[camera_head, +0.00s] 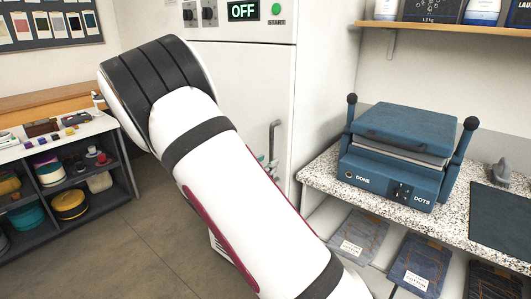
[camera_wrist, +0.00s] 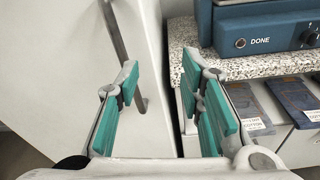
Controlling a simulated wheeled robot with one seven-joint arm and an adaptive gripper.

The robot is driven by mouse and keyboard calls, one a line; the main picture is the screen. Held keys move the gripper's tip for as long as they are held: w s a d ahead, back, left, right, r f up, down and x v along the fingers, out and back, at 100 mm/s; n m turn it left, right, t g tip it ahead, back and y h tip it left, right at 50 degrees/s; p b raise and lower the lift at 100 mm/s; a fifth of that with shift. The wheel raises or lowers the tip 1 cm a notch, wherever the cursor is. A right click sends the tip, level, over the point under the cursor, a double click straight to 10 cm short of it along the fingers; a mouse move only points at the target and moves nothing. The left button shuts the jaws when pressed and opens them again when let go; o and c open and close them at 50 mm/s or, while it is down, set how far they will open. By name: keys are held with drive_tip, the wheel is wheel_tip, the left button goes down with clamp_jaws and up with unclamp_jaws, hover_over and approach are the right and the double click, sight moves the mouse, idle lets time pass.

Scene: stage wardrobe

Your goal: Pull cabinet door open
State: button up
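The white cabinet door (camera_head: 270,85) stands behind my arm in the head view, and its white face (camera_wrist: 55,70) fills the left of the wrist view. A grey metal bar handle (camera_head: 273,140) is near the door's right edge. In the wrist view the handle (camera_wrist: 115,32) runs down and passes behind my left finger, its lower end showing just right of that finger. My gripper (camera_wrist: 160,78) is open, with two teal-padded fingers apart and nothing seen between them. I cannot tell whether a finger touches the handle.
A speckled counter (camera_head: 325,175) with a blue press (camera_head: 400,150) stands right of the cabinet, folded jeans (camera_head: 358,235) below it. A dark shelf unit (camera_head: 110,190) stands at left. The floor (camera_head: 150,240) between is clear.

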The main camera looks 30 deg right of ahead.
sight(270, 151)
drive_tip(key=w+a+f+n+t, duration=0.2)
drive_tip(key=w+f+n+t, duration=0.1)
drive_tip(key=w+n, duration=0.15)
drive_tip(key=shift+m, duration=0.35)
drive_tip(key=b+x, duration=0.1)
drive_tip(key=x, duration=1.2)
drive_tip(key=shift+w+d+f, duration=0.1)
drive_tip(key=shift+w+d, duration=0.05)
drive_tip(key=shift+d, duration=0.15)
clamp_jaws()
